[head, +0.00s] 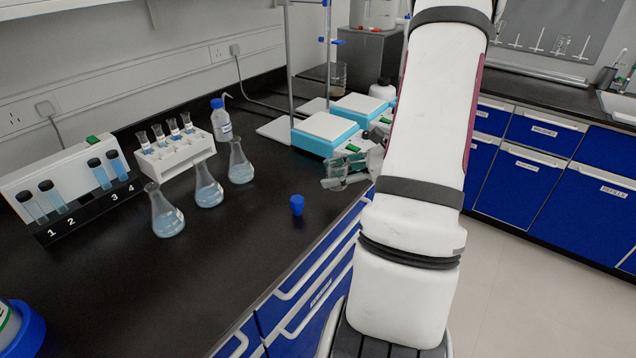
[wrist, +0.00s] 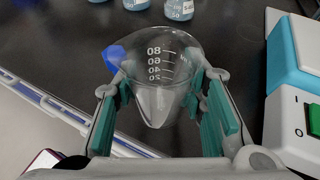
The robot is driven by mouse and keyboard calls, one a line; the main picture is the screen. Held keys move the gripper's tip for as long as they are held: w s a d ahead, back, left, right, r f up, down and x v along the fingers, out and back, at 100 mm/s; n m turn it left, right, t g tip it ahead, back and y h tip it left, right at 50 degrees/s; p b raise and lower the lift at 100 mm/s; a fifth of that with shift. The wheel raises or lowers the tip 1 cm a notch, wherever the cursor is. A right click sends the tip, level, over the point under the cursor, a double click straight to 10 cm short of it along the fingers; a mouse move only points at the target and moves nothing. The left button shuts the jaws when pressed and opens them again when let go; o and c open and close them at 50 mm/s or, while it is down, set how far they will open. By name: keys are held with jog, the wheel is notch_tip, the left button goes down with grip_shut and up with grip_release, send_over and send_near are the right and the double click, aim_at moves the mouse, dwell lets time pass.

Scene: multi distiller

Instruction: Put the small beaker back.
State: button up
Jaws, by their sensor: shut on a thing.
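The small beaker (wrist: 160,70) is clear glass with white graduations, seen in the wrist view between the green pads of my gripper (wrist: 162,112). My gripper is shut on it, with a finger on each side. In the head view my gripper (head: 350,172) is beside the bench's front edge, left of my arm and near the turquoise devices. The beaker is hard to make out there. In the wrist view a blue object shows behind the beaker's left side. Whether the beaker touches the bench is not clear.
A small blue item (head: 297,205) stands on the black bench. Several conical flasks (head: 208,184), a white tube rack (head: 178,153) and a numbered stand (head: 70,185) are to the left. Turquoise-and-white devices (head: 322,132) are behind my gripper.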

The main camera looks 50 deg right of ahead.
jog(key=s+a, duration=0.4)
jog(key=s, duration=0.2)
jog(key=b, duration=0.1)
send_over(319, 180)
jog(key=shift+s+a+f+h, duration=0.25)
jog(key=shift+s+f+h, duration=0.05)
jog(key=shift+f, duration=0.2)
jog(key=shift+w+d+f, duration=0.1)
jog(key=shift+w+f, duration=0.05)
jog(key=shift+f, duration=0.75)
jog(key=shift+w+d+f, duration=0.1)
jog(key=shift+f, duration=0.75)
jog(key=shift+f+b, duration=0.2)
jog(key=shift+b, duration=0.15)
jog(key=o, duration=1.3)
